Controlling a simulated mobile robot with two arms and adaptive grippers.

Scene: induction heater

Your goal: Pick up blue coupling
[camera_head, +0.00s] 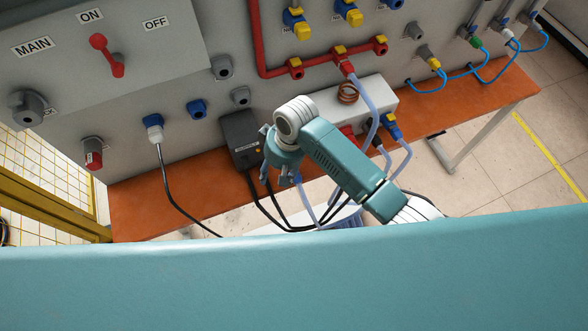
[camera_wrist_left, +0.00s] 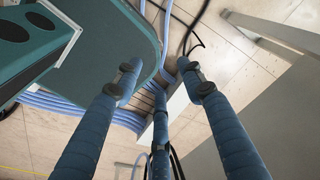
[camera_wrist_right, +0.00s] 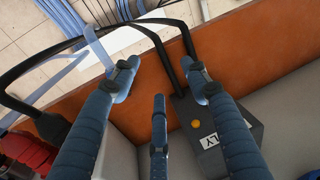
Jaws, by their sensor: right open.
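A blue coupling (camera_head: 391,126) sits at the right end of the white box, with a pale blue hose hanging from it. A small blue piece (camera_head: 297,179) with a pale hose below it shows beside my right gripper; I cannot tell whether it is a coupling. My right gripper (camera_head: 279,180) points down in front of the dark box, well left of the coupling on the white box. In the right wrist view its fingers (camera_wrist_right: 157,85) are spread and empty. My left gripper (camera_wrist_left: 160,85) shows only in its wrist view, fingers spread and empty.
The dark box (camera_head: 240,138) stands on the orange bench (camera_head: 140,205); black cables (camera_head: 263,207) hang from it. The white box (camera_head: 358,104) carries a copper coil (camera_head: 347,94). The panel behind holds red pipes, valves and sockets. Hoses and cables crowd the space around my right gripper.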

